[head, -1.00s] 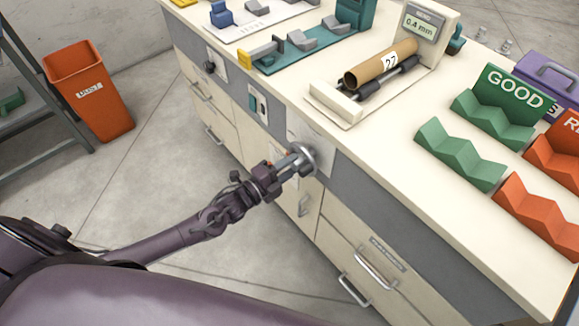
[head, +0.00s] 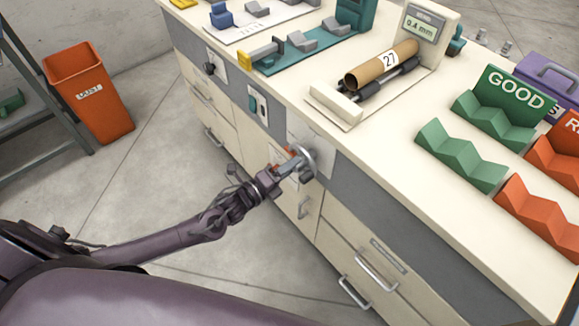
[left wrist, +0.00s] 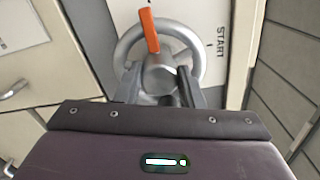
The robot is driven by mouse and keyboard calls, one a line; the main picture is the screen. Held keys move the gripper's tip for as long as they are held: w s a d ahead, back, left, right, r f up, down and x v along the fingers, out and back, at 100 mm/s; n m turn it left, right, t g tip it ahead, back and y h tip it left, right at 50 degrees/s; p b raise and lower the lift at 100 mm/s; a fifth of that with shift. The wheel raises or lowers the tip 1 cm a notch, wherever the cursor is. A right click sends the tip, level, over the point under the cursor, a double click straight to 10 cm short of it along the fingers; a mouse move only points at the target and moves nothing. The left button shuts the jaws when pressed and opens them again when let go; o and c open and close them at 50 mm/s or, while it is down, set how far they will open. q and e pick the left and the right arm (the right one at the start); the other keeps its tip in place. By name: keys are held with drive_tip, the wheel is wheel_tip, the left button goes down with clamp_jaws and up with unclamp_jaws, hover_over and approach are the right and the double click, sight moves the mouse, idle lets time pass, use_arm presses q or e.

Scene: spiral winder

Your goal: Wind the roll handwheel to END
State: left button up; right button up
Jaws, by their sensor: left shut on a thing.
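The roll handwheel (head: 307,165) is a grey metal wheel on the front panel of the bench. In the left wrist view the handwheel (left wrist: 193,43) shows its round rim, a grey hub and an orange pointer (left wrist: 149,30) that points up and slightly left. The word START (left wrist: 221,42) is printed on the plate to its right; no END mark is visible. My left gripper (head: 288,168) is shut on the handwheel. In the left wrist view its fingers (left wrist: 159,88) sit on either side of the hub. My right gripper is not in view.
On the bench top, a cardboard roll (head: 381,65) marked 27 lies on rollers beside a display (head: 424,25) reading 0.4 mm. Green GOOD racks (head: 460,155) and orange racks (head: 540,215) stand at the right. Drawer handles (head: 376,270) stick out below. An orange bin (head: 90,92) stands left.

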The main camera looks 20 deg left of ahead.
use_arm(q)
drive_tip(key=o, duration=1)
drive_tip(key=v, duration=0.8)
drive_tip(key=shift+w, duration=0.1)
idle(0.5)
